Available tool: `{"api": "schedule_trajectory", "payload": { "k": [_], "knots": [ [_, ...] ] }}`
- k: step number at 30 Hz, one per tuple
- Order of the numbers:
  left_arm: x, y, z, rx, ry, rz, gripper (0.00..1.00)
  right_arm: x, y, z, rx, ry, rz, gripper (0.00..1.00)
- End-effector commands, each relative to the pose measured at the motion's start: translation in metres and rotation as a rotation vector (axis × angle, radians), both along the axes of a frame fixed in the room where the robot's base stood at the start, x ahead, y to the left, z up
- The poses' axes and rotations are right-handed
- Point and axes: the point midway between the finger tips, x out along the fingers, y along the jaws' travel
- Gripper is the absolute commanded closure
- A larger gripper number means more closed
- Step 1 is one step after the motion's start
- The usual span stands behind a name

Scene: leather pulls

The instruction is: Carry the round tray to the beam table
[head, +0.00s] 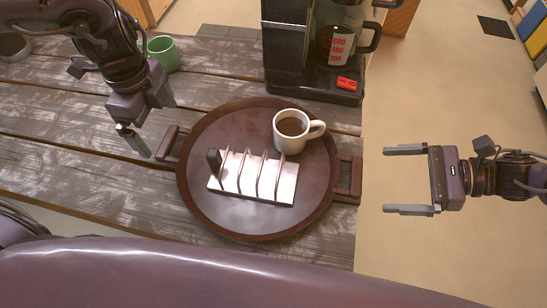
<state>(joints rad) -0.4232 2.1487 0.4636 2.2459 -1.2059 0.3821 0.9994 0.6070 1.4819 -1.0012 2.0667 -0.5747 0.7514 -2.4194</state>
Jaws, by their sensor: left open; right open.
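The round tray (312,196) is dark brown with a raised rim and lies flat on the wooden table. It has a left handle (170,146) and a right handle (349,178). A white mug of coffee (289,143) and a metal toast rack (272,185) stand on it. My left gripper (140,143) is open and empty, just left of and apart from the left handle. My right gripper (405,180) is open and empty, its fingers pointing left at the right handle with a gap between. I cannot tell which table is the beam table.
A black coffee maker (290,50) with a glass jug stands behind the tray. A green mug (163,52) stands at the back left. The plank table (60,150) ends just right of the tray, with open floor (430,100) beyond. Shelves with colored items (535,35) stand at the far right.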

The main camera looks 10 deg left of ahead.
Motion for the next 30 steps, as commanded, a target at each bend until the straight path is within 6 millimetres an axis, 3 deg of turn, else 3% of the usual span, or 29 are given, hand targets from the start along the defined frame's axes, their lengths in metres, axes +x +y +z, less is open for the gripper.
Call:
{"api": "schedule_trajectory", "payload": {
  "k": [10, 23, 30],
  "knots": [
    [-0.001, 0.0, -0.051, 0.0, 0.004, 0.001, 0.0, 0.0, 0.047, -0.019, 0.003, -0.001, 0.001, 0.0],
    [0.0, 0.0, -0.061, 0.0, -0.001, 0.001, 0.0, 0.0, 0.056, -0.023, 0.0, -0.001, -0.001, 0.0],
    [0.0, 0.0, -0.061, 0.0, -0.001, 0.001, 0.29, 0.0, 0.056, -0.023, 0.0, -0.001, -0.001, 0.29]
  ]
}}
